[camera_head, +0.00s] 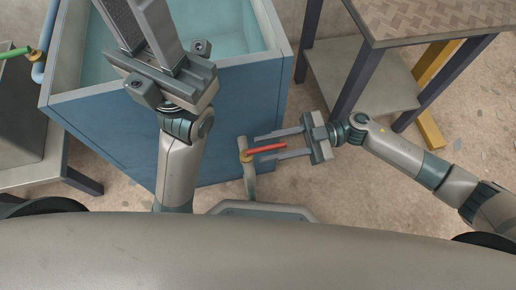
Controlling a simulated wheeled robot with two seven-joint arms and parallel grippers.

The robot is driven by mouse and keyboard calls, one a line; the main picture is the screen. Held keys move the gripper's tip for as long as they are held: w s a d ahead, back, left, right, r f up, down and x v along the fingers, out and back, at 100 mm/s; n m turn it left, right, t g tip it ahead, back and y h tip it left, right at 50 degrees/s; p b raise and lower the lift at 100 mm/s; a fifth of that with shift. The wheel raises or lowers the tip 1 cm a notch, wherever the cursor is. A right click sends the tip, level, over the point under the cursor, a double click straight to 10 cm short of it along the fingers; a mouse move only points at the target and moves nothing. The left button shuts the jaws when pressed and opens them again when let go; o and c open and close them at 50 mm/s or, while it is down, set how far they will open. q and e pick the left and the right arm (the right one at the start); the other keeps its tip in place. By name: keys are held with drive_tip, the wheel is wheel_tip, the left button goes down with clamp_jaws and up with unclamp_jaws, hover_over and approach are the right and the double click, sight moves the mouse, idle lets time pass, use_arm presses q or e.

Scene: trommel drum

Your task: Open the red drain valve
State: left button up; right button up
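The red drain valve handle (266,149) is a thin red lever on a brass body (246,157) on a short pipe (249,182) low at the front of the blue tank (230,128). My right gripper (262,147) comes in from the right with its two fingers apart, one on each side of the red lever. I cannot tell whether a finger touches it. My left gripper (139,25) is raised over the tank's left part, large and close to the camera. Its two long fingers lie side by side and their tips run out of the top of the frame.
The tank holds pale water (215,30). A green-handled tap on a blue pipe (38,70) is at the far left, above a grey bench (30,135). A dark-legged table with a patterned top (430,18) and yellow post stands at upper right. The floor right of the tank is clear.

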sight(258, 149)
drive_tip(key=shift+x, duration=1.55)
drive_tip(key=shift+c, duration=0.7)
clamp_jaws()
